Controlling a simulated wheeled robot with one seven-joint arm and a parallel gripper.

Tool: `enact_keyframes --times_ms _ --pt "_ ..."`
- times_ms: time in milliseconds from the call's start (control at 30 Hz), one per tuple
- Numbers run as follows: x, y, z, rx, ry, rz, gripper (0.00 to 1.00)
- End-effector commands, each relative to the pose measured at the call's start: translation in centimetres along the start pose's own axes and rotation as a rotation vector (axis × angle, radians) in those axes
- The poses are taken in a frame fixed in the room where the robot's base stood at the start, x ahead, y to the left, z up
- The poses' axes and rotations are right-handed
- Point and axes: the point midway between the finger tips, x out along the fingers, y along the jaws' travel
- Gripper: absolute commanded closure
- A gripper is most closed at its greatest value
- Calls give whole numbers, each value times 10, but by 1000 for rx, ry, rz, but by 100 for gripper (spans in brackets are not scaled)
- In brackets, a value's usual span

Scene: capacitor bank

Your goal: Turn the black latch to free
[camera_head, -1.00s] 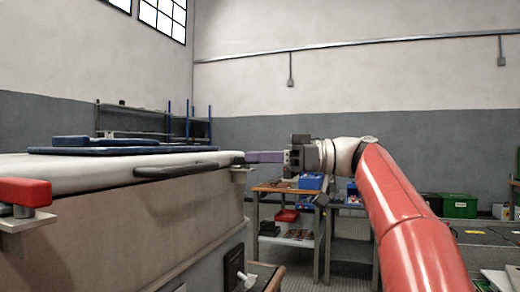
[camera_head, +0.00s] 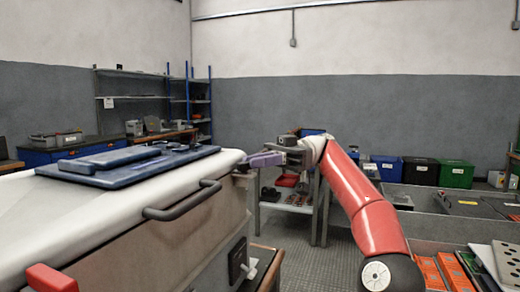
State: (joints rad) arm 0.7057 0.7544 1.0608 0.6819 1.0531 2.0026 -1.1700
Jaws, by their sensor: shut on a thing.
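A large beige cabinet (camera_head: 150,238) with a white lid fills the left side. The black latch (camera_head: 243,165) is a small dark piece at the lid's far right corner, mostly hidden by my fingers. My red arm comes in from the right. The latch's exact angle cannot be made out.
A red latch (camera_head: 50,280) sits at the lid's near left corner. A dark handle (camera_head: 183,202) juts from the lid's front. A blue panel (camera_head: 130,168) lies on top. A workbench (camera_head: 293,207) stands behind my gripper.

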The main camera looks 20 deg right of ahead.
Motion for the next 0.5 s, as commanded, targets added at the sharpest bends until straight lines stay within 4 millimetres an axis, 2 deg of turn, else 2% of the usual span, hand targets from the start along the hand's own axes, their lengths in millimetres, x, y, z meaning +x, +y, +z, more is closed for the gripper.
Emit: enact_keyframes --times_ms 500 --pt "0 2 0 -1 0 -67 100"
